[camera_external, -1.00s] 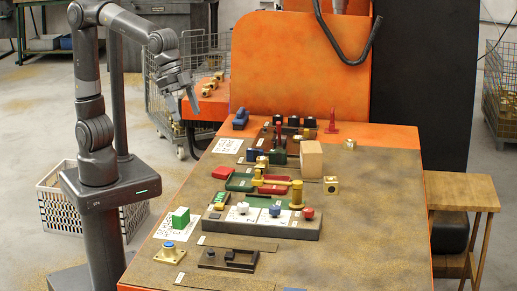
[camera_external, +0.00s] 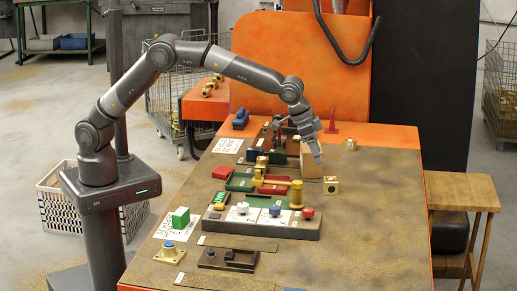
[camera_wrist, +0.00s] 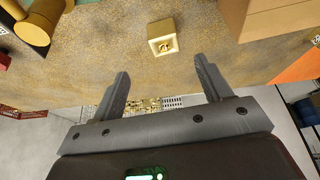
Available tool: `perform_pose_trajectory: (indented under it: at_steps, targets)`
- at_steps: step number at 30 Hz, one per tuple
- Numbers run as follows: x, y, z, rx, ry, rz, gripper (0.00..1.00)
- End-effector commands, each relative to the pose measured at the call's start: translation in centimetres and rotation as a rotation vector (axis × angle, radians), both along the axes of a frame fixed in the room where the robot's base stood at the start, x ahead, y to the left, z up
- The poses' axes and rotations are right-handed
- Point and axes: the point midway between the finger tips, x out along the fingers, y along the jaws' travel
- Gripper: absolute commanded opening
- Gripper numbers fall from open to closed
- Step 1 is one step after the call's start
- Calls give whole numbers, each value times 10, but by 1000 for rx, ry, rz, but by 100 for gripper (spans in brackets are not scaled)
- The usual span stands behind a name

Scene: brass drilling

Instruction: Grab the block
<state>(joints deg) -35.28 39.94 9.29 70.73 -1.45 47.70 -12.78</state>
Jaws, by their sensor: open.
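A small brass block (camera_external: 331,185) with a hole in its face sits on the table right of centre. In the wrist view this brass block (camera_wrist: 163,38) lies just beyond the fingertips, roughly between their lines. A larger tan wooden block (camera_external: 309,172) stands behind it, partly hidden by my gripper; it also shows at the top right of the wrist view (camera_wrist: 265,28). My gripper (camera_external: 318,160) is open and empty, pointing down near the wooden and brass blocks. My gripper's fingers (camera_wrist: 161,68) are spread apart, touching nothing.
A grey control panel (camera_external: 262,226) with knobs lies left of the brass block. A brass cylinder and rod (camera_external: 296,192) stand close to it. A red cone (camera_external: 332,122) and another brass piece (camera_external: 349,145) are farther back. The table's right side (camera_external: 390,220) is clear.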

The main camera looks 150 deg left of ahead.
Motion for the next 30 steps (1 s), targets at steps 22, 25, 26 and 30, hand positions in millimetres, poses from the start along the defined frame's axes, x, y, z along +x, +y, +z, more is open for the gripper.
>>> perform_pose_trajectory:
  at_steps: [22,25,26,30]
  targets:
    - [17,36,-79,2,6,20,71]
    - [22,40,-94,1,7,19,71]
    - [23,41,-97,2,6,20,71]
    - [26,46,-110,3,4,19,71]
